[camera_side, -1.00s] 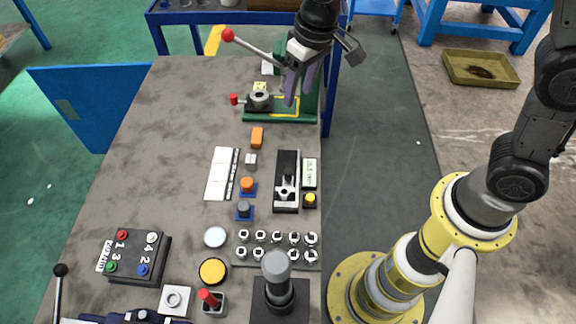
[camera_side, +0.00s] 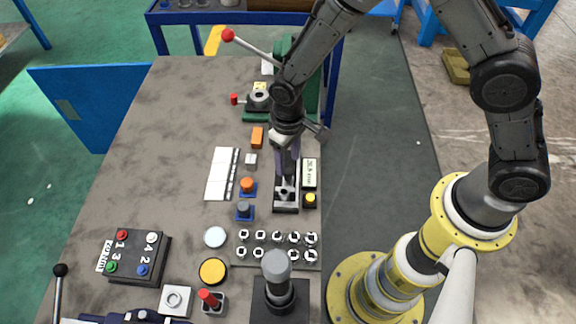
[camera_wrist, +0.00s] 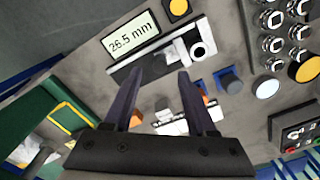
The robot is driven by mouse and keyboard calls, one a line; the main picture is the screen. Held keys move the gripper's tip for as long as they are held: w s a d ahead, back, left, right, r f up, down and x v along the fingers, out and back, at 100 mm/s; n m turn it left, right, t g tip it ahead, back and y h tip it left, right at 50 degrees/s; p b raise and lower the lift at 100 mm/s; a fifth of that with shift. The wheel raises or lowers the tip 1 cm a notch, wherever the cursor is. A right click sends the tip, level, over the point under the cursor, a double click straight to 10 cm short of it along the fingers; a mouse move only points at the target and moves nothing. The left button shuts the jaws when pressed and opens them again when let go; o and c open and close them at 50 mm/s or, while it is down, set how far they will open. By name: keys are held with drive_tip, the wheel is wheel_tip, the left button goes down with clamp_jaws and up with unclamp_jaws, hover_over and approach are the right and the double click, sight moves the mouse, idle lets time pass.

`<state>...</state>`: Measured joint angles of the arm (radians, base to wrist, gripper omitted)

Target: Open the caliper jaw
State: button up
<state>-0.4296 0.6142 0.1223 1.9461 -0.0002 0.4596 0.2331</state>
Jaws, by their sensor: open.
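The caliper (camera_side: 286,207) is a black base with a light slide and a dark round knob, at the right side of the grey table. Its upper part is hidden behind my gripper in the side view. In the wrist view the caliper (camera_wrist: 168,48) lies just beyond the fingertips, with its silver slide and round knob (camera_wrist: 198,50) to the right. The display (camera_wrist: 131,36) beside it reads 26.5 mm. My gripper (camera_side: 288,174) points down over the caliper. In the wrist view my gripper (camera_wrist: 160,75) is open, with nothing between its fingers.
A yellow button (camera_side: 310,200) sits right of the caliper, and orange (camera_side: 247,185) and grey (camera_side: 243,209) knobs sit to its left. A rack of silver pieces (camera_side: 276,248) lies in front. A green press (camera_side: 262,115) with a red-tipped lever stands behind. The table's left middle is clear.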

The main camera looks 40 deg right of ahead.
sight(288, 171)
drive_tip(key=shift+f, duration=1.75)
clamp_jaws()
